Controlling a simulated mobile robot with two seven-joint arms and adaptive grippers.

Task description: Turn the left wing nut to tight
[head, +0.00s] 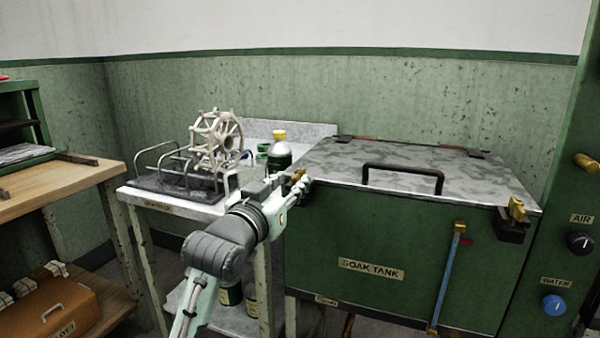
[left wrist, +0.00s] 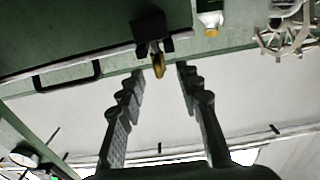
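The soak tank (head: 370,262) is a green box with a mottled grey lid (head: 330,165) that lies shut. The left wing nut (head: 298,176) is brass and sits at the lid's front left corner, partly hidden by my left gripper (head: 299,187). In the left wrist view the wing nut (left wrist: 158,65) hangs from a black bracket (left wrist: 150,27), between and just beyond the fingertips of my left gripper (left wrist: 160,70). The fingers are apart, with a gap on both sides of the nut. The right wing nut (head: 516,208) sits at the front right corner. My right gripper is out of view.
A black handle (head: 402,170) stands on the lid. A blue-handled brass lever (head: 447,275) is on the tank's front. Left of the tank, a side table (head: 170,207) holds a pale reel wheel (head: 216,140) and a dark bottle (head: 279,155).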

